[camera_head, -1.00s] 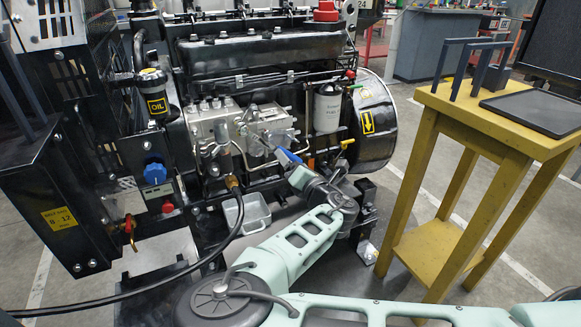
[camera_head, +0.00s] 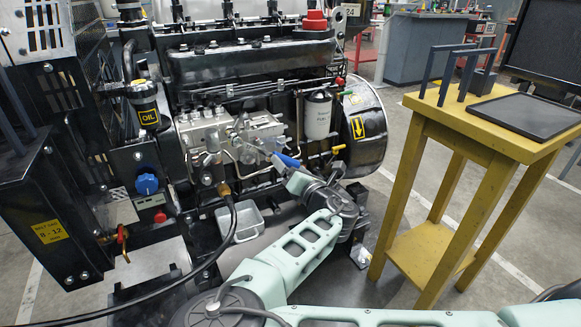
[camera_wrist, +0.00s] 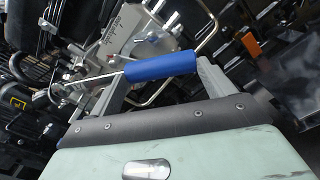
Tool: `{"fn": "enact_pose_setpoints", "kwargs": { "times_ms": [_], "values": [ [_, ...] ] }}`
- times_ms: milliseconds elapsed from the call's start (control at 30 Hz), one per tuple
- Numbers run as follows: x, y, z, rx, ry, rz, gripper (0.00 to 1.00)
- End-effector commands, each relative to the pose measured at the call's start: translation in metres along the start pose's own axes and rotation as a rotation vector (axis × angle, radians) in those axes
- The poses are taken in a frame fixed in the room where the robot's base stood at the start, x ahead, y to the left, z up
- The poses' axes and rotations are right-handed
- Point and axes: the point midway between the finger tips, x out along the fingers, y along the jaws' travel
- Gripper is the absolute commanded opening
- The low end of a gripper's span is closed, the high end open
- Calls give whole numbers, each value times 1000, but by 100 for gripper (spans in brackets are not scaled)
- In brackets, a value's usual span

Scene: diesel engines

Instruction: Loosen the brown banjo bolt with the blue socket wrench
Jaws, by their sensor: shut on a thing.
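The blue socket wrench (camera_head: 287,160) is in my gripper, in front of the engine's fuel pump side. In the wrist view its blue handle (camera_wrist: 160,68) lies across between the fingers of my gripper (camera_wrist: 163,82), which are shut on it. Its thin metal shaft runs left toward the silver fittings. My gripper (camera_head: 290,166) also shows small in the head view. I cannot tell whether the socket sits on a bolt. I cannot make out the brown banjo bolt for sure among the pipes and fittings.
Metal pipes and the silver pump block (camera_head: 215,130) crowd the space around the wrench. A white filter (camera_head: 318,115) hangs to its right. A grey tray (camera_head: 240,220) stands below. A black hose (camera_head: 224,252) curves down left.

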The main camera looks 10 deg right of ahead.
Motion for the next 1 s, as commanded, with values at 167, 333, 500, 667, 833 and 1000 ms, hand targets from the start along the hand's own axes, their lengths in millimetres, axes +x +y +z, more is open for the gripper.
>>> {"fn": "enact_pose_setpoints", "kwargs": {
  "times_ms": [167,333,500,667,833,1000],
  "values": [
    [-4,1,1,1,-2,1,40],
    [-11,1,1,0,-1,0,40],
    [-28,1,1,0,-1,-1,40],
    [-43,1,0,0,-1,-1,40],
    [-59,1,0,-1,-1,0,40],
    [-72,0,0,0,0,0,40]
  ]
}}
